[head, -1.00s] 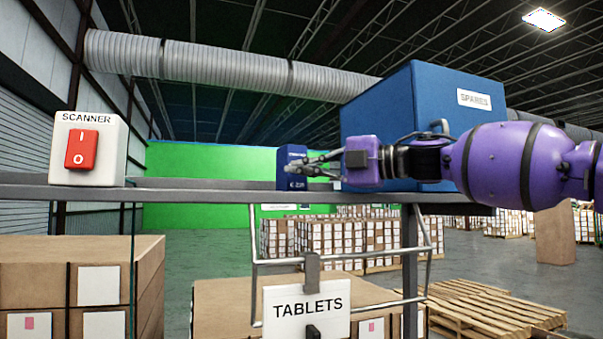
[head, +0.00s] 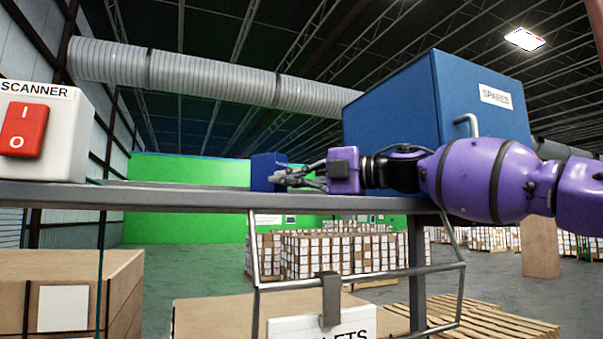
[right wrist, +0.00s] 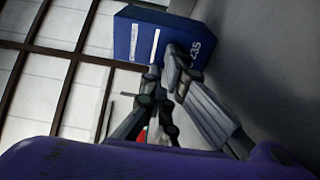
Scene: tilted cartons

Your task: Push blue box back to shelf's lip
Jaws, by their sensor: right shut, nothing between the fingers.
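A small dark blue box (head: 264,172) with white print stands upright on the grey shelf (head: 330,200), between the scanner and the large blue carton. My right gripper (head: 283,178) comes in from the right, its fingers shut and empty. Its fingertips are at the box's right side and cover part of its face. In the right wrist view the box (right wrist: 150,38) stands right at the fingertips (right wrist: 164,70), apparently touching. White labels and the digits "35" show on it. The left gripper is not in view.
A white scanner box (head: 60,138) with a red switch stands on the shelf at left. Below the shelf hang a wire frame and a tablets sign (head: 320,328). The shelf between scanner and small box is clear.

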